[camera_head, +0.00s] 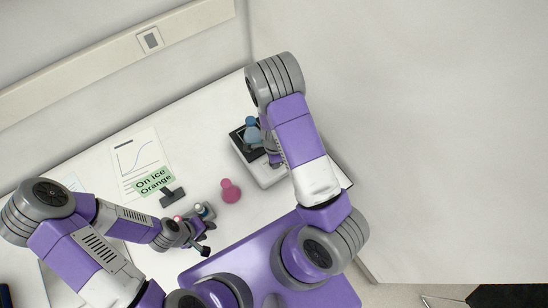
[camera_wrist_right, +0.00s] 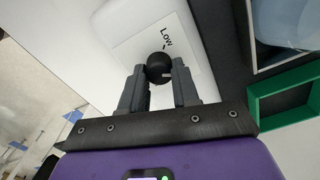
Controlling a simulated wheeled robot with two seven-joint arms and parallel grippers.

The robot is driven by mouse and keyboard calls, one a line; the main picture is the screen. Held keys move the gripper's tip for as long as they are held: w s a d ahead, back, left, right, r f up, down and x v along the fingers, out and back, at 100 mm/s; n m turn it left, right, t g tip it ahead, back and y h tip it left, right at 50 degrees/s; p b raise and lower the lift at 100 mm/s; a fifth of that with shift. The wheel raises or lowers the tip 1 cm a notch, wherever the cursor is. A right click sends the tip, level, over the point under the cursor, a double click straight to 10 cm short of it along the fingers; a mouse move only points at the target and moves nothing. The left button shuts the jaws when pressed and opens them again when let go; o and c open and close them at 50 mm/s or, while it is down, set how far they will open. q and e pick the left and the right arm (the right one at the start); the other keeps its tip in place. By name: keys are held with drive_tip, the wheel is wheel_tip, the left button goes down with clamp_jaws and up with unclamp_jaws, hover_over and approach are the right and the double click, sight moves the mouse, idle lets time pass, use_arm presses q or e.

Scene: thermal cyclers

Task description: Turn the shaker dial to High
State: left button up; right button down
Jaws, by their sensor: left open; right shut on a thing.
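The shaker (camera_head: 268,174) is a white box with a dark top platform, partly hidden under my right arm in the head view. Its black round dial (camera_wrist_right: 159,68) shows in the right wrist view, beside the printed word "Low" (camera_wrist_right: 166,38). A small pale mark shows on the dial's lower right; which setting it points at I cannot tell. My right gripper (camera_wrist_right: 160,80) is shut on the dial, one finger on each side; its fingers are mostly hidden in the head view. My left gripper (camera_head: 205,232) is open over the bench, away from the shaker.
A blue flask (camera_head: 252,134) stands on the shaker platform, near a green-edged holder (camera_wrist_right: 282,106). A pink flask (camera_head: 230,191) stands between the shaker and my left gripper. A graph sheet (camera_head: 137,150) and a green "On ice Orange" note (camera_head: 154,181) lie behind.

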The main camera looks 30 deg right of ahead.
drive_tip(key=m+p, duration=0.2)
drive_tip(key=m, duration=0.4)
drive_tip(key=shift+s+r, duration=0.1)
drive_tip(key=m+p, duration=0.2)
drive_tip(key=m, duration=0.2)
drive_tip(key=shift+a, duration=0.1)
drive_tip(key=m+p, duration=0.1)
drive_tip(key=m, duration=0.2)
drive_tip(key=shift+m, duration=0.4)
drive_tip(key=shift+a+m+p, duration=0.1)
drive_tip(key=shift+m+p, duration=0.35)
drive_tip(key=shift+m, duration=2.55)
drive_tip(key=shift+a+m+b, duration=0.1)
drive_tip(key=shift+m+b, duration=0.2)
drive_tip(key=shift+m, duration=0.7)
